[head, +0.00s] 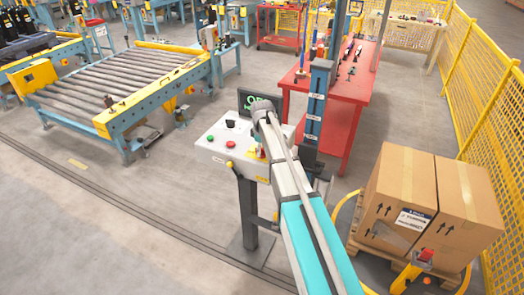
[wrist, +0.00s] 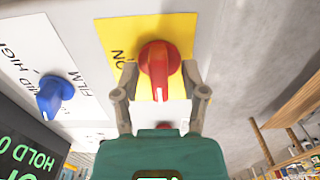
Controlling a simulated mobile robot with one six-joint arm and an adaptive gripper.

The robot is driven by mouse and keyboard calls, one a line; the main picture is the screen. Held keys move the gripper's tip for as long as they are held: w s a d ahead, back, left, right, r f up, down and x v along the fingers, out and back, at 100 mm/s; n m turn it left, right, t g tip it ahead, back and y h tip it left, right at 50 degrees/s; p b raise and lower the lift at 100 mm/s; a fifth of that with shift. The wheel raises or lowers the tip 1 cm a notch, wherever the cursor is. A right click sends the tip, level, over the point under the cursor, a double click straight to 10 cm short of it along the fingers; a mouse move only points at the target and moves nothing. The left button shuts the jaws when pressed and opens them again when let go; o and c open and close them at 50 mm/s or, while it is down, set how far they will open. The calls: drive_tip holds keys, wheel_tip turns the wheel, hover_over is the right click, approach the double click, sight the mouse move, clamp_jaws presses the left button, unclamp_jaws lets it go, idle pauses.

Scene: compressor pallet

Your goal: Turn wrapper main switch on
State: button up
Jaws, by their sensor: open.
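The main switch is a red rotary knob (wrist: 159,62) on a yellow plate (wrist: 118,38), with the letters "ON" partly visible to its left. My gripper (wrist: 160,73) is open, with one finger on each side of the red knob. Gaps seem to remain at the sides, but I cannot tell whether either finger touches it. In the head view the control box (head: 216,150) stands on a dark post, and my arm hides part of it and most of my gripper.
A blue knob (wrist: 50,95) on a white label lies left of the switch, above a green-lettered display (wrist: 28,150). In the head view are a red table (head: 335,100), cardboard boxes (head: 395,195) on a pallet, a roller conveyor (head: 115,82) and yellow fencing (head: 490,85).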

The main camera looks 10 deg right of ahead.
drive_tip(key=shift+d, duration=0.1)
clamp_jaws()
drive_tip(key=shift+m, duration=0.4)
drive_tip(key=m, duration=0.3)
drive_tip(key=shift+m, duration=0.3)
drive_tip(key=m, duration=0.4)
drive_tip(key=shift+m, duration=0.3)
drive_tip(key=m, duration=0.8)
drive_tip(key=shift+m, duration=0.4)
unclamp_jaws()
